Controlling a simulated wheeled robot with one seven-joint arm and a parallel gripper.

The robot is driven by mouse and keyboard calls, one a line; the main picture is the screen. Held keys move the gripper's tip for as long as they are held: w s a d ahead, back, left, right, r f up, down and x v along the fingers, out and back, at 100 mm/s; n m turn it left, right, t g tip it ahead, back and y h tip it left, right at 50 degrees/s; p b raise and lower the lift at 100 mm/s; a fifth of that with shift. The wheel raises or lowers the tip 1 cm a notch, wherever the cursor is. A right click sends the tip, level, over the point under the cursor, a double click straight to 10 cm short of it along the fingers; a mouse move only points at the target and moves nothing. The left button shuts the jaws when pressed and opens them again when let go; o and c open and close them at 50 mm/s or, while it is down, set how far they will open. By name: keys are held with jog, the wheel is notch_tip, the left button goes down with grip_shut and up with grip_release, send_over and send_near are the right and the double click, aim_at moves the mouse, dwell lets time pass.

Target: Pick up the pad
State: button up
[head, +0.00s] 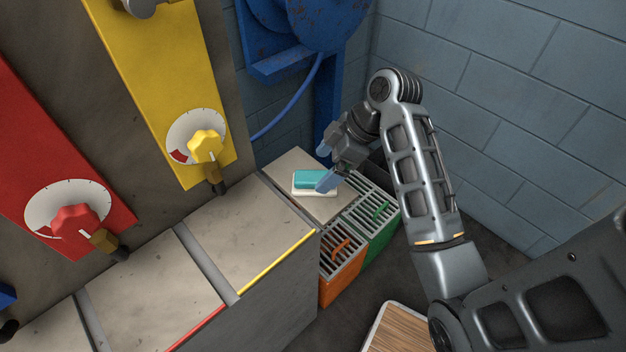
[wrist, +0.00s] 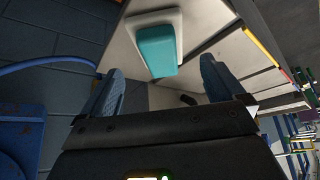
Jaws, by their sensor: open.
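The pad is a teal block (head: 310,178) lying on a small white tray (head: 314,194) on the grey counter top, in the middle of the head view. In the wrist view the pad (wrist: 156,50) sits on the white tray (wrist: 133,24), ahead of the fingers. My gripper (head: 325,166) is open, with its blue fingers apart, over the tray area. In the wrist view my gripper (wrist: 161,85) has a finger on each side and nothing between the fingertips; the pad lies just beyond them. One finger hides part of the tray's right side in the head view.
An orange slatted crate (head: 342,262) and a green slatted crate (head: 383,217) stand right of the counter. A blue hose (head: 296,101) hangs from blue machinery behind. Panels with a yellow knob (head: 205,145) and a red knob (head: 75,220) stand at left. Block walls close in the right.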

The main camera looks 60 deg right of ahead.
aim_at(314, 176)
jog(key=shift+x, duration=2.35)
jog(key=shift+a, duration=0.1)
jog(key=shift+c, duration=0.4)
jog(key=c, duration=1.2)
jog(key=shift+r, duration=0.1)
jog(key=shift+r, duration=0.1)
notch_tip(314, 176, up, 4)
jog(key=shift+w+r, duration=0.1)
jog(key=shift+s+d+r+p, duration=1)
jog(key=shift+s+d+r, duration=0.1)
jog(key=shift+s+d, duration=0.3)
jog(key=shift+s+d+r+p, duration=1)
jog(key=shift+s+d, duration=0.25)
jog(key=shift+s, duration=0.25)
jog(key=shift+s+d+r+p, duration=0.95)
jog(key=shift+s+d+r, duration=0.2)
jog(key=shift+s+d, duration=0.25)
